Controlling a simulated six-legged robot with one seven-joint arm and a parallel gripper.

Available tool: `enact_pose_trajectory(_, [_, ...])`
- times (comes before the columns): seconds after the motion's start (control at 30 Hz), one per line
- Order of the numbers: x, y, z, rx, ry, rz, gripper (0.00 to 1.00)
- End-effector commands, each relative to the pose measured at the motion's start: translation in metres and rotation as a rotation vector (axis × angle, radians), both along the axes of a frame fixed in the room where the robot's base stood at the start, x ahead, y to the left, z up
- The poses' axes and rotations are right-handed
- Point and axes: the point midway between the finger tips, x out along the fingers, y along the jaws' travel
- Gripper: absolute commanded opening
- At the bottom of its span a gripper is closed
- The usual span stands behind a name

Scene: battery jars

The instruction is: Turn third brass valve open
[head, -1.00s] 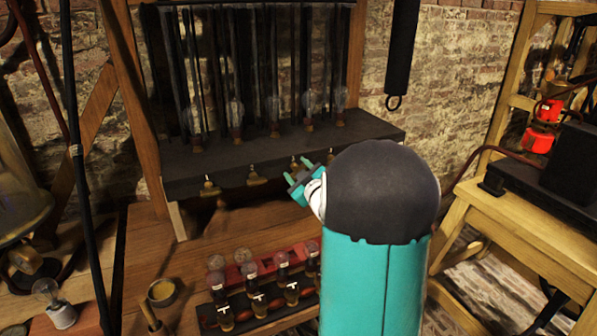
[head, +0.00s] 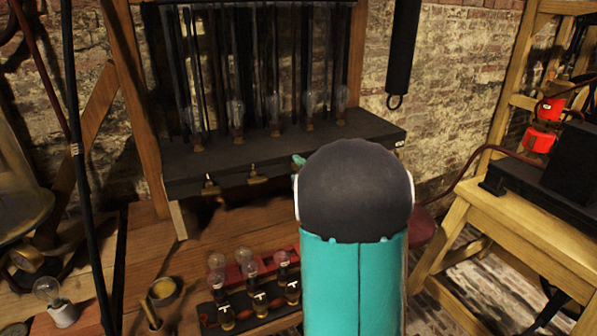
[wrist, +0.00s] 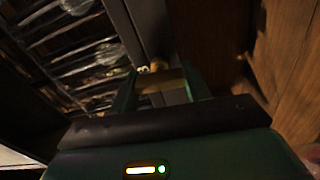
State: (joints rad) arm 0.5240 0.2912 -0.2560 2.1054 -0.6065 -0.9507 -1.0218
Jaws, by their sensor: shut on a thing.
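A row of small brass valves hangs along the front of the dark shelf (head: 380,133). The first brass valve (head: 210,184) and the second brass valve (head: 255,174) show in the head view. The third brass valve is hidden there behind my arm. In the wrist view my gripper (wrist: 160,80) has its two green fingers on either side of a brass piece, the third brass valve (wrist: 160,66), and is shut on it. How far the valve is turned cannot be told. In the head view only a teal tip of the gripper shows beside my arm.
Glass bulbs (head: 237,112) and dark rods stand on the shelf. Below, a rack of bulbs (head: 228,318) sits on the wooden bench (head: 150,235) beside a small cup (head: 163,292). A black cylinder (head: 402,45) hangs at upper right. A wooden table (head: 480,215) stands right.

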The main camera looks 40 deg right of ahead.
Motion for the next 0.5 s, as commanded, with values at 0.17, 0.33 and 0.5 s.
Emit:
enact_pose_trajectory(0.17, [-0.0002,0.0005,-0.0002,-0.063,0.019,0.001,0.24])
enact_pose_trajectory(0.33, [-0.0002,0.0005,-0.0004,-0.091,0.027,0.001,0.24])
enact_pose_trajectory(0.5, [-0.0002,0.0004,-0.0005,-0.097,0.028,0.001,0.25])
